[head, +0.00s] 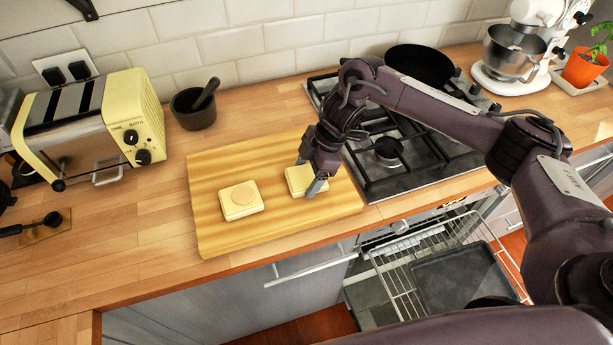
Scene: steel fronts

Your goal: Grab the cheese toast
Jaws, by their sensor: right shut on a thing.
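Two square pieces of toast lie on a wooden cutting board (225,180) on the counter. The left toast (240,208) has a round, pinkish-tan slice on top. The right toast (297,180) is pale yellow and has no round slice that I can see. My right gripper (316,184) is at the right toast and shut on it, with its fingers pointing down. The gripper hides the toast's right part. The toast looks to be on or just above the board; I cannot tell which. My left gripper is not in view.
A yellow toaster (130,120) and a dark mortar with pestle (194,108) stand behind and left. A gas hob (440,160) with a black pan (419,64) is at right. Below it, an open oven shows a pulled-out rack (395,285) and tray (462,280).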

